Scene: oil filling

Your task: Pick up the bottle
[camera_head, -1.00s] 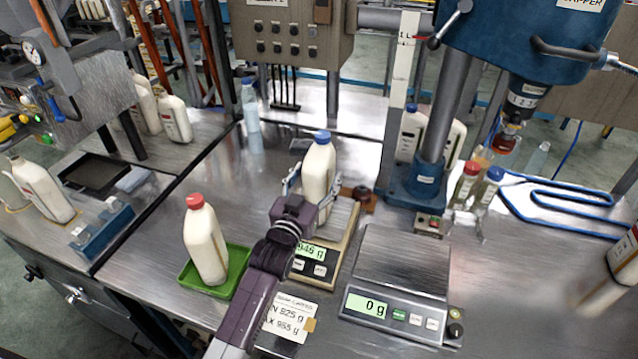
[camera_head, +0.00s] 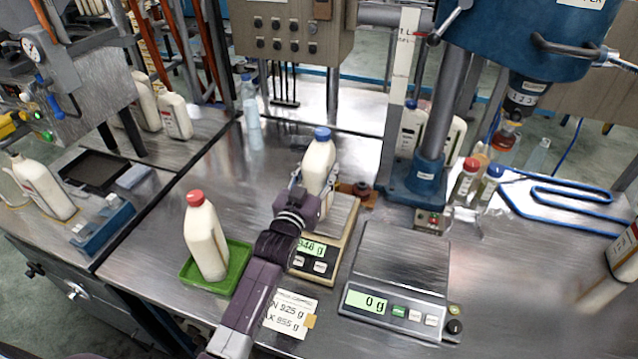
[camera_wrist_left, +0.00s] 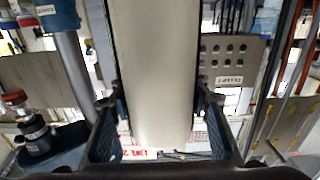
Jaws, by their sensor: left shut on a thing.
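A white bottle with a blue cap (camera_head: 318,165) stands at the back of the beige scale (camera_head: 341,232), leaning slightly. The scale has a lit green display. My left gripper (camera_head: 314,183) is shut on the bottle's body from the front; its wrist hides the bottle's base, so I cannot tell if it touches the pan. In the left wrist view the pale bottle body (camera_wrist_left: 155,70) fills the space between the two fingers. A second white bottle with a red cap (camera_head: 206,240) stands on a green tray (camera_head: 238,262) to the left. My right gripper is not in view.
A grey scale (camera_head: 402,265) reading 0 g is empty at the right. A blue press column (camera_head: 427,170) stands behind it. Small red- and blue-capped bottles (camera_head: 465,183) stand right of the column. A label card (camera_head: 290,312) lies in front.

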